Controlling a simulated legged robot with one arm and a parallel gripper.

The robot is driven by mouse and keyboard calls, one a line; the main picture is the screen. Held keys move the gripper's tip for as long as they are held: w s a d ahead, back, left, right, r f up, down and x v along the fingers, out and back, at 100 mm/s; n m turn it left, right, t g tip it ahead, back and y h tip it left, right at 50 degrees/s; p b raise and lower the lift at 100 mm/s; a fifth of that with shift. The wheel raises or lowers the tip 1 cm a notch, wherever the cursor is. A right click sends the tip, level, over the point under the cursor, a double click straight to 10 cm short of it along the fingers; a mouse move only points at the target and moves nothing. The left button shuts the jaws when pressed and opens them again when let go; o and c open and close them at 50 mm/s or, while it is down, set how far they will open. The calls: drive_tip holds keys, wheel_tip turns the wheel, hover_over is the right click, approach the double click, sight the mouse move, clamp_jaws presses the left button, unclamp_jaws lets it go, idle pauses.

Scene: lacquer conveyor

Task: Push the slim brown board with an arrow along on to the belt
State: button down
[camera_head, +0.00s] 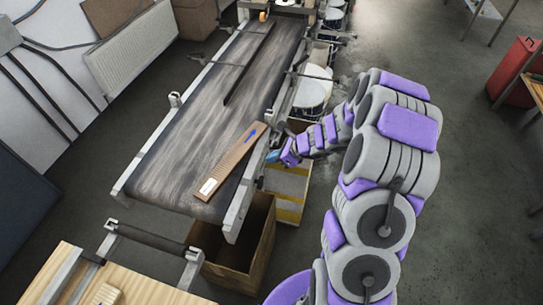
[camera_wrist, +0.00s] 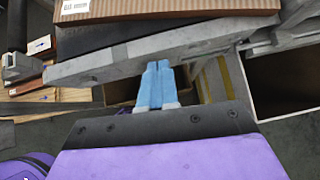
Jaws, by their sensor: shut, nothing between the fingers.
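A slim brown board (camera_head: 228,163) lies on the near right part of the belt (camera_head: 170,165), slanting toward the right rail. It has a white label at its near end and a blue mark, perhaps the arrow, near its far end. In the wrist view the same board (camera_wrist: 170,10) crosses the top, above the rail. My gripper (camera_head: 272,156) is shut and empty beside the right rail, close to the board's far end. In the wrist view its blue fingertips (camera_wrist: 155,68) are together, just below the rail; contact with the board is not visible.
The grey side rail (camera_wrist: 150,55) runs between my fingers and the board. Another brown board (camera_head: 106,294) lies on a wooden table (camera_head: 150,288) at the near left. An open brown box (camera_head: 238,250) stands under the belt's near end. A dark bar (camera_head: 245,75) crosses the belt farther up.

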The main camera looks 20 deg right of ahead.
sight(231, 158)
drive_tip(key=x, duration=0.2)
drive_tip(key=a+b+x, duration=0.1)
drive_tip(key=x, duration=0.5)
drive_tip(key=shift+s+a+r+b, duration=0.25)
drive_tip(key=shift+s+a+b, duration=0.1)
drive_tip(key=shift+a, duration=0.15)
drive_tip(key=shift+w+a, duration=0.55)
drive_tip(key=shift+w, duration=0.35)
drive_tip(key=shift+w+r, duration=0.15)
drive_tip(key=shift+w, duration=0.3)
drive_tip(key=shift+a, duration=0.85)
drive_tip(key=shift+w+a+r+p, duration=0.15)
drive_tip(key=shift+w+a+p, duration=0.9)
drive_tip(key=shift+w, duration=0.2)
drive_tip(key=shift+w+a+f, duration=0.2)
drive_tip(key=shift+w+a, duration=0.05)
drive_tip(key=shift+a, duration=0.4)
drive_tip(key=shift+d, duration=0.15)
